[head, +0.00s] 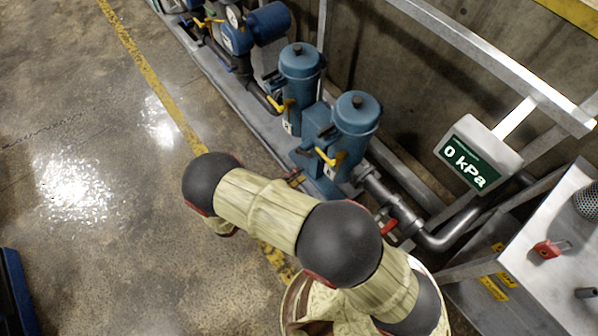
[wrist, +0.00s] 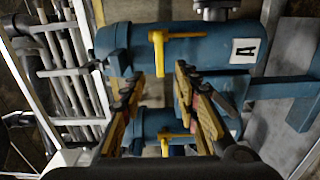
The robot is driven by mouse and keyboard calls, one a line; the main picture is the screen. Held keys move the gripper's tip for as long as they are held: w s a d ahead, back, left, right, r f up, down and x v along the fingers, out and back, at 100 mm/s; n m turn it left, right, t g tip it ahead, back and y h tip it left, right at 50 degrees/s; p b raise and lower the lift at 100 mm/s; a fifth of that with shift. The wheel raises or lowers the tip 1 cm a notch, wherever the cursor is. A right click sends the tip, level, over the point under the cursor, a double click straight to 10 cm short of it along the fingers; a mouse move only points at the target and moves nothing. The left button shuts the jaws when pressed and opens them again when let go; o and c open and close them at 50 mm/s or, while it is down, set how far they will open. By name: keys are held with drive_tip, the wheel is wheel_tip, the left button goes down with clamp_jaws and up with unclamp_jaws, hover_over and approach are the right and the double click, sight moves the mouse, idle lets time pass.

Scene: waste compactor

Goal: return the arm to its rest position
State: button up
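My arm (head: 265,208) reaches across the lower middle of the head view toward the piping, with a dark joint at its far left end. A yellow valve handle (wrist: 157,52) on a blue cylinder marked A (wrist: 205,52) shows between and beyond the fingertips. I cannot tell the gap to it.
Two blue vessels (head: 300,75) (head: 357,125) with yellow handles stand on a skid beside the wall. A display (head: 470,158) reads 0 kPa.

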idle(0.5)
drive_tip(key=s+d+f+n+g, duration=0.3)
drive_tip(key=s+d+f+n, duration=0.1)
drive_tip(key=s, duration=0.2)
drive_tip(key=s+r+g+y, duration=0.3)
drive_tip(key=s+r+g, duration=0.2)
drive_tip(key=r+g, duration=0.2)
wheel_tip(320, 180, up, 20)
drive_tip(key=s+d+m+y, duration=0.25)
drive_tip(key=m+y, duration=0.25)
drive_tip(key=y, duration=0.5)
drive_tip(key=d+r+m+t+y, duration=0.1)
drive_tip(key=d+r+m+t, duration=0.1)
drive_tip(key=d+r, duration=0.3)
drive_tip(key=d+r+m+t+y+p, duration=0.1)
drive_tip(key=d+r+m+t, duration=0.2)
drive_tip(key=r, duration=0.8)
drive_tip(key=d, duration=0.2)
drive_tip(key=shift+s+d+r+m+t, duration=0.2)
drive_tip(key=shift+s+d+m+t, duration=0.1)
drive_tip(key=shift+s+d, duration=0.1)
drive_tip(key=shift+o, duration=0.5)
